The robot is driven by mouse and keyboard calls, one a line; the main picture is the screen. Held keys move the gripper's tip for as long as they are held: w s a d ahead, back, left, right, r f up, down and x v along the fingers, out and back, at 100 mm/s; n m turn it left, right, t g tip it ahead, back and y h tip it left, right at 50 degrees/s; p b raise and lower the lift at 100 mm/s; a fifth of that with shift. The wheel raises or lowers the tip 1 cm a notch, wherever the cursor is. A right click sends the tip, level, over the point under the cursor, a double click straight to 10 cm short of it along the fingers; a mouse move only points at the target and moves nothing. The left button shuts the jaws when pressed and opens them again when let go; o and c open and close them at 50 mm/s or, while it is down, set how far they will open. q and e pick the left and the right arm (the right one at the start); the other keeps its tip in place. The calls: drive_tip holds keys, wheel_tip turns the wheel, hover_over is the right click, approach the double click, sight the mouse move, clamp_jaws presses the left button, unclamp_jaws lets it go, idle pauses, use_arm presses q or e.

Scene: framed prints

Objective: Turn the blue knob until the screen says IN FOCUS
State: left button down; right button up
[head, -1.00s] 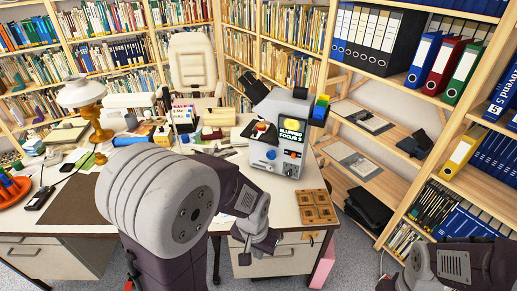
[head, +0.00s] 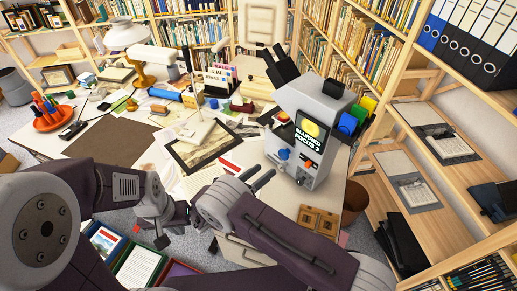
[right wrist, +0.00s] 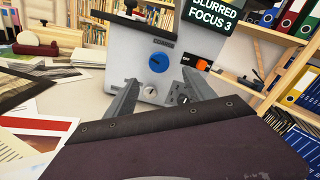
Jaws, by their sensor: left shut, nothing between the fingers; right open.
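The blue knob (head: 283,154) is on the front of a grey microscope-like device (head: 318,105) on the desk. It also shows in the right wrist view (right wrist: 158,62), under a small label. The screen (head: 307,138) reads BLURRED and FOCUS 3; in the right wrist view (right wrist: 217,15) its top is cut off. My right gripper (head: 267,170) is open and empty, a little in front of and below the blue knob. In the right wrist view its fingers (right wrist: 160,90) straddle the area below the knob, apart from it. My left gripper (head: 162,240) is shut and empty, low at the desk's front.
An orange switch marked OFF (right wrist: 201,64) and small knobs (right wrist: 150,90) sit close to the blue knob. A framed print (head: 200,145) lies on the desk to the left. Shelves with binders stand at right.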

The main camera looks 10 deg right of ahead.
sight(282, 156)
drive_tip(key=p+x, duration=0.1)
drive_tip(key=x, duration=0.7)
drive_tip(key=shift+w+d+p, duration=0.3)
drive_tip(key=shift+w+d, duration=0.05)
drive_tip(key=shift+w, duration=0.05)
drive_tip(key=c, duration=1.4)
drive_tip(key=shift+o, duration=0.2)
drive_tip(key=shift+m, duration=0.3)
